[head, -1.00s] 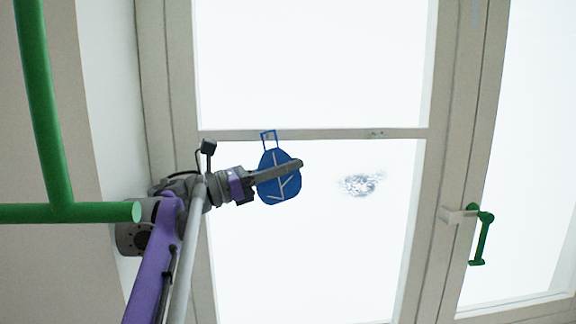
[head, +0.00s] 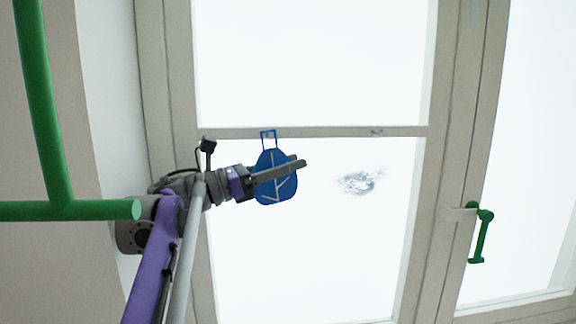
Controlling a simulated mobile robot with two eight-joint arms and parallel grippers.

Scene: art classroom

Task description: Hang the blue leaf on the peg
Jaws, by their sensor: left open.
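The blue leaf (head: 283,191) is a flat rounded plate with pale veins and a square blue loop at its top. It is upright in front of the window in the head view. My left gripper (head: 300,162) is open, its two fingers slightly apart and pointing right across the leaf. They cover part of the leaf's middle, and I cannot tell whether they touch it. A green bar (head: 98,210) with a round free end sticks out at the left, well left of the loop. I cannot tell whether it is the peg or what the loop hangs on. My right gripper is not in view.
The green bar branches from a thick green upright (head: 44,100) at the left edge. The window's pale crossbar (head: 320,132) runs behind the loop. A green window handle (head: 482,236) is at the right. The space right of the leaf looks clear.

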